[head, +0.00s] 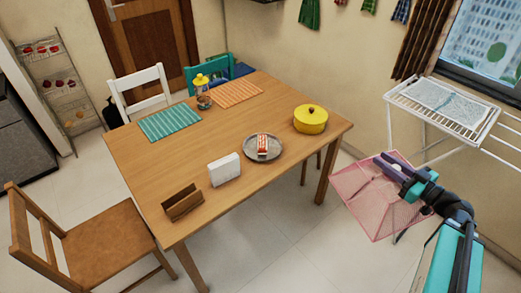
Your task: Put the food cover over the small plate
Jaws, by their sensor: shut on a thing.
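The food cover (362,203) is a pink mesh square dome at the right of the head view, off the table's right edge and in the air. My gripper (394,166) is shut on it at its top, near a small pale knob. The arm and gripper hide part of its right side. The small plate (250,155) is round and grey, on the wooden table near its front right edge. A small red and white piece of food (262,144) sits on it, uncovered. The cover is to the right of the plate and well apart from it.
The table (190,150) also bears a yellow pot (311,121) behind and right of the plate, a white napkin holder (225,170), a brown holder (183,202), a yellow-topped jar (203,92) and two striped mats. A white drying rack (440,105) stands at right, close behind my gripper.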

